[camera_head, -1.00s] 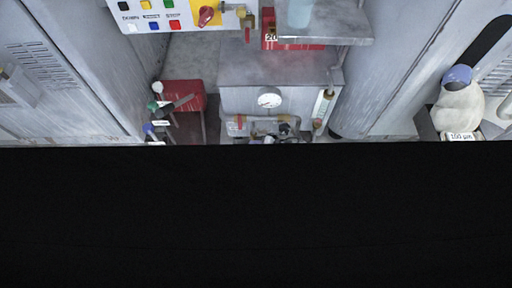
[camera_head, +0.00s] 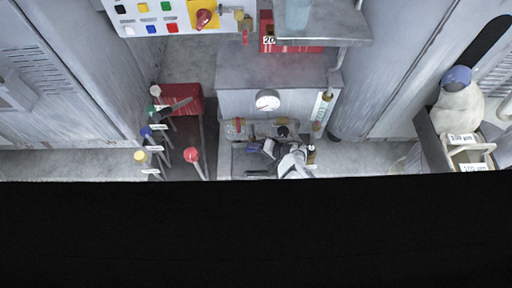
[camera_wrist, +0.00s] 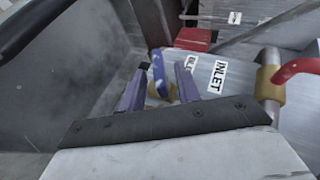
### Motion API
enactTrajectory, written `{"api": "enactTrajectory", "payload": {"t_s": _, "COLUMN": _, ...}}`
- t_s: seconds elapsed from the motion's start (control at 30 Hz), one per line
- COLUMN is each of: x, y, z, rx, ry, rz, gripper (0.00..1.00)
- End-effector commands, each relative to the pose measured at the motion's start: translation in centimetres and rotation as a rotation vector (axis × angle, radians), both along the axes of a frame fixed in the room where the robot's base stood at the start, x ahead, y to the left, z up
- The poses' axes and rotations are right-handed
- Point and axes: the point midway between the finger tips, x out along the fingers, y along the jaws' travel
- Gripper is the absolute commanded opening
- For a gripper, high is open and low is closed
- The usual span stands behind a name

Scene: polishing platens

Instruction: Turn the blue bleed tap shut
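The blue tap (camera_wrist: 158,74) shows in the wrist view as a narrow upright blue handle above a small brass-coloured fitting. My gripper (camera_wrist: 162,66) is open, with its two dark purple fingers on either side of the handle. A gap shows on each side, so I see no grip on it. The lower part of the tap is partly hidden behind the gripper. In the head view my gripper (camera_head: 262,148) is at the front of the bench below the gauge, and the blue tap cannot be made out there.
A red handle (camera_wrist: 300,68) on a brass fitting (camera_wrist: 270,82) stands close on the right in the wrist view, beside an INLET label (camera_wrist: 217,76). The head view shows a round gauge (camera_head: 267,100), coloured-knob levers including a red one (camera_head: 191,155), and a control panel (camera_head: 150,15).

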Motion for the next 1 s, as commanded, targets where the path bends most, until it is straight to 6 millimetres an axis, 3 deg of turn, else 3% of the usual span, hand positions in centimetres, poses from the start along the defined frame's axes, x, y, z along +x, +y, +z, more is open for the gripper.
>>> {"api": "enactTrajectory", "payload": {"t_s": 0.17, "x": -0.2, "y": -0.4, "z": 0.4, "rx": 0.001, "ry": 0.000, "rz": 0.001, "gripper": 0.33}}
{"api": "enactTrajectory", "payload": {"t_s": 0.6, "x": -2.6, "y": -5.6, "z": 3.3, "rx": 0.000, "ry": 0.001, "rz": -0.003, "gripper": 0.33}}
{"api": "enactTrajectory", "payload": {"t_s": 0.97, "x": -2.9, "y": -6.1, "z": 3.4, "rx": 0.000, "ry": 0.001, "rz": 0.000, "gripper": 0.33}}
{"api": "enactTrajectory", "payload": {"t_s": 1.0, "x": -2.9, "y": -6.1, "z": 3.4, "rx": 0.000, "ry": 0.000, "rz": 0.000, "gripper": 0.38}}
